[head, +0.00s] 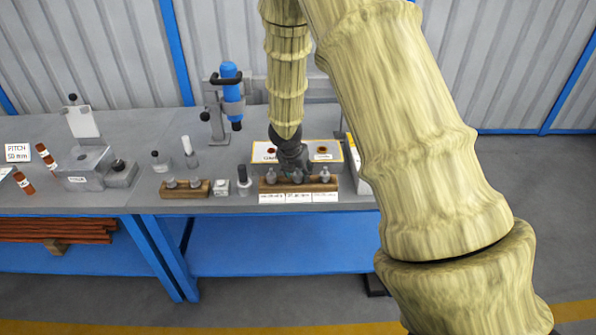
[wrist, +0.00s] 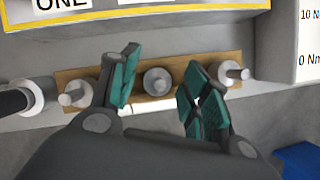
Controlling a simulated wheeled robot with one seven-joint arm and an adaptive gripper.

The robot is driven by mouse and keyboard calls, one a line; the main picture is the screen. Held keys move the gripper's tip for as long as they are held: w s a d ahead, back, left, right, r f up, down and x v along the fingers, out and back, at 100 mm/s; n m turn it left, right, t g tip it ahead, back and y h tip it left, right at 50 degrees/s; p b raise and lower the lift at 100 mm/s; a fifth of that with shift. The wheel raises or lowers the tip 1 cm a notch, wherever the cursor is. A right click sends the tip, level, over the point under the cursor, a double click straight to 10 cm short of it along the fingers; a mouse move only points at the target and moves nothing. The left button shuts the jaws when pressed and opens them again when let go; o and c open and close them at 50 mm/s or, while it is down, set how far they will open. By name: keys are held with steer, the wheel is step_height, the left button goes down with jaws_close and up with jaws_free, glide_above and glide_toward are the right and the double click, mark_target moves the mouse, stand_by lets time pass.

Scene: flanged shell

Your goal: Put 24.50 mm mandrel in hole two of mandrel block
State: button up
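A wooden block (head: 326,187) holds several grey metal mandrels in a row, with white labels (head: 286,197) along its front; their print is too small to read. The block also shows in the wrist view (wrist: 192,66). There, its middle mandrel (wrist: 157,81) lies between the teal pads of my open gripper (wrist: 161,90), with gaps on both sides. A left mandrel (wrist: 75,94) and a right mandrel (wrist: 231,74) lie outside the fingers. In the head view my gripper (head: 293,170) partly hides the block.
A yellow-framed board (head: 265,146) stands right behind the block. A white panel (wrist: 300,45) is close on the right. A blue tool on a stand (head: 230,92) is behind left.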

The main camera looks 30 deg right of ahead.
steer(key=shift+a+r, duration=0.1)
steer(key=shift+r, duration=0.3)
steer(key=p+v, duration=0.2)
steer(key=v, duration=0.9)
steer(key=s+a+f+m+g+y, duration=0.1)
steer(key=s+a+f+m+y, duration=0.1)
steer(key=s+a+f+m, duration=0.45)
steer(key=s+a+f+m+g+y, duration=0.1)
steer(key=s+a+f+m, duration=0.3)
steer(key=f, duration=0.6)
steer(key=s+a+f+m+g+y, duration=0.1)
steer(key=s+a+f+m+y, duration=0.1)
steer(key=s+a+f, duration=0.4)
steer(key=s+f+m, duration=0.6)
steer(key=s, duration=0.4)
steer(key=s+f+m+h, duration=0.1)
steer(key=s+f+m, duration=0.5)
steer(key=s, duration=0.4)
steer(key=shift+s+f+m, duration=0.2)
steer(key=shift+f+m, duration=0.05)
steer(key=shift+m, duration=0.4)
steer(key=shift+a, duration=0.1)
